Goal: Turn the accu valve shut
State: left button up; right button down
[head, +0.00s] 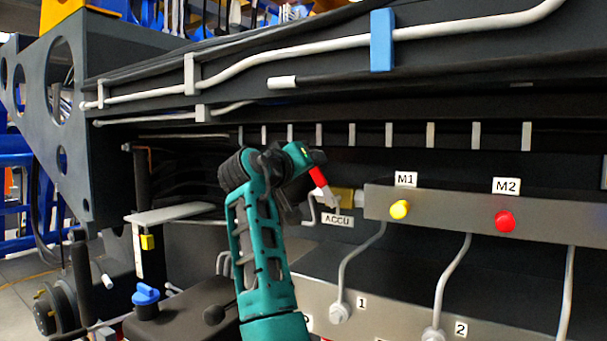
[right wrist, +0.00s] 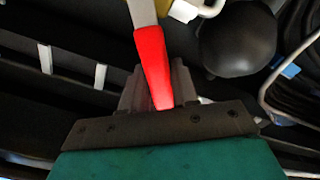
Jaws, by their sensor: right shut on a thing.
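The accu valve has a lever with a red grip (head: 318,176) and a bare grey metal shank (head: 329,196). The lever slants down to the right toward a yellow valve body (head: 344,197), just above the ACCU label (head: 337,219). My right gripper (head: 311,160) is at the upper end of the red grip. In the right wrist view the red grip (right wrist: 153,65) runs down between the fingers of my right gripper (right wrist: 158,90), which is shut on it. The fingers partly hide behind the grip there. My left gripper is in neither view.
A grey manifold block (head: 460,215) right of the valve carries a yellow M1 knob (head: 400,209) and a red M2 knob (head: 505,221). Pipes run below it. A black ball (right wrist: 237,40) sits close beside the lever in the right wrist view. Dark beams lie above.

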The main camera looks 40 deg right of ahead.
aim_at(331, 197)
jog(key=s+m, duration=0.1)
jog(key=s+d+r+m+b, duration=0.1)
jog(key=m, duration=0.1)
jog(key=shift+s+r+m, duration=0.1)
jog(key=shift+s+m, duration=0.05)
jog(key=shift+m, duration=0.15)
jog(key=shift+s+d+r+m+b, duration=0.1)
jog(key=shift+s+d+m+b, duration=0.1)
jog(key=shift+s+m, duration=0.3)
jog(key=shift+s+d+r+m+b, duration=0.1)
jog(key=shift+s+m+b, duration=0.15)
jog(key=shift+m, duration=0.45)
jog(key=shift+s+d+m, duration=0.1)
jog(key=shift+s+m, duration=0.2)
jog(key=shift+m, duration=0.1)
jog(key=c, duration=0.9)
grip_release()
jog(key=shift+c, duration=0.2)
